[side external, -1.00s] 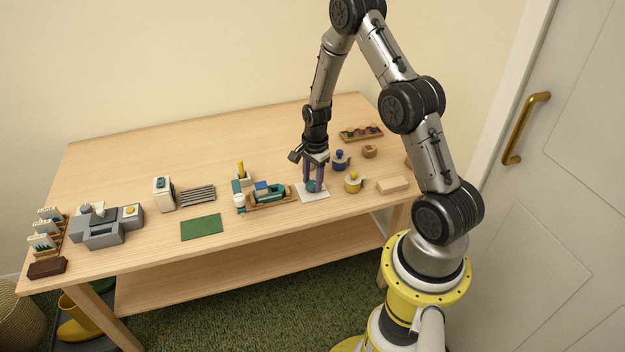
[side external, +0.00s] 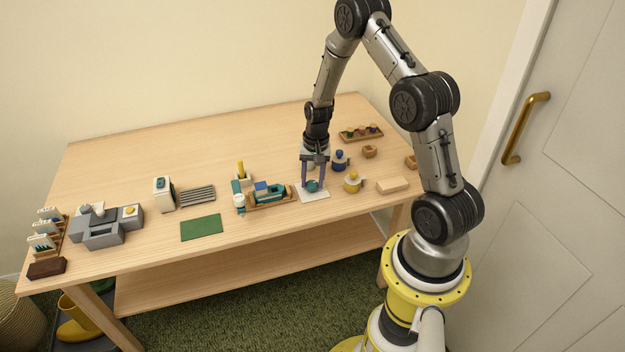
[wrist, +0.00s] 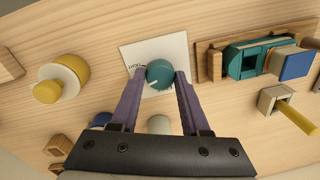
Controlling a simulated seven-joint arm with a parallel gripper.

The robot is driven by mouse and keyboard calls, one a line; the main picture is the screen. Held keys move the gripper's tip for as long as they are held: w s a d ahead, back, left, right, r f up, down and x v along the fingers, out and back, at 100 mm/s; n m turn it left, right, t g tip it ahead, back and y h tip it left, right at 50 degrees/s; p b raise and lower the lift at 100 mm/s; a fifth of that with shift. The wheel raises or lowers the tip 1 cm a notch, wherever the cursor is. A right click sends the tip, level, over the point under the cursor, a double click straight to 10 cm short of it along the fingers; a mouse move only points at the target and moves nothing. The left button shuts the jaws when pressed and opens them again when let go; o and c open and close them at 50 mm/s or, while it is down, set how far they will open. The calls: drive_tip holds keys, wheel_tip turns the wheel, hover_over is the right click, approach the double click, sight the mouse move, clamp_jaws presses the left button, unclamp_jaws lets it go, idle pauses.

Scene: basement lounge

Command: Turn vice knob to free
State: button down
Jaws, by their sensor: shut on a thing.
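The vice knob (wrist: 159,73) is a round teal knob on a white square plate (wrist: 128,54). It also shows in the side view (side external: 312,186), low between my fingertips. My gripper (wrist: 160,77) points down with one purple finger on each side of the knob, shut on it. A white mark on the knob's top points toward the lower left in the wrist view. Small dark lettering sits on the plate left of the knob, too small to read surely. The teal vice (wrist: 248,62) stands right of the plate in the wrist view, on a wooden base.
A pale wood block (side external: 393,185) lies at the right. The table's back left is clear.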

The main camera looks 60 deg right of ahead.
sight(313, 181)
drive_tip(key=n, duration=0.7)
drive_tip(key=shift+r, duration=0.1)
drive_tip(key=n, duration=0.4)
drive_tip(key=shift+w+g, duration=0.1)
drive_tip(key=shift+g, duration=0.2)
drive_tip(key=shift+n, duration=1.9)
drive_tip(key=shift+c, duration=1.9)
unclamp_jaws()
wheel_tip(313, 181, up, 14)
drive_tip(key=shift+d, duration=0.45)
